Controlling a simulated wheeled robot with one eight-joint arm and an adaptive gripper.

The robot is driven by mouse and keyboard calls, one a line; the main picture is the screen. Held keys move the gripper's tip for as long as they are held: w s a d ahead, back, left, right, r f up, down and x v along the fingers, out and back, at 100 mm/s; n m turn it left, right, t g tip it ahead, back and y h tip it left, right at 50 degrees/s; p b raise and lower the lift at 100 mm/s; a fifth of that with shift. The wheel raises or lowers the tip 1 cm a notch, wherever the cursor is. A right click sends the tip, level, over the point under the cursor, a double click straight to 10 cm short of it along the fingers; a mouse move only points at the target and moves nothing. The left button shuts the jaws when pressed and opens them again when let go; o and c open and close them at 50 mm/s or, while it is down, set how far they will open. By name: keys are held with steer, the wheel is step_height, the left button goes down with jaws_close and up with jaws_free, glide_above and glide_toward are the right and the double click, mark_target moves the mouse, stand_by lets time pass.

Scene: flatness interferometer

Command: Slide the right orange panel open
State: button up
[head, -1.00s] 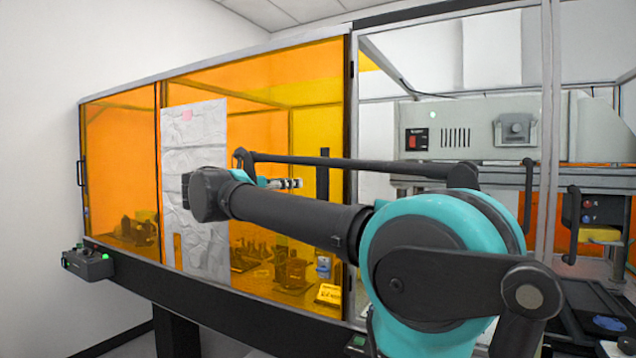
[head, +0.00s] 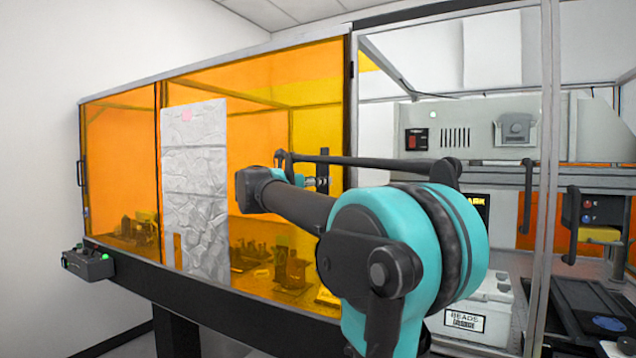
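The right orange panel (head: 262,130) is a see-through orange sheet in the long enclosure. It spans from a dark upright beside the left orange panel (head: 118,165) to the frame post on the right, and looks closed. A dark upright handle (head: 331,172) shows near its right edge. My gripper (head: 319,184) is small at the end of my arm, in front of the panel and just left of the handle. My arm hides part of it and the panel's lower right. I cannot tell whether the fingers touch the handle or are open.
A crinkled whitish sheet (head: 194,190) stands at the panel's left part. A dark control box (head: 88,263) with a green light sits at the lower left. To the right is a clear-walled bay with a grey machine (head: 470,130) and a box labelled "BEADS" (head: 465,321).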

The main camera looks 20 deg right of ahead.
steer(key=shift+c, duration=0.3)
jaws_close()
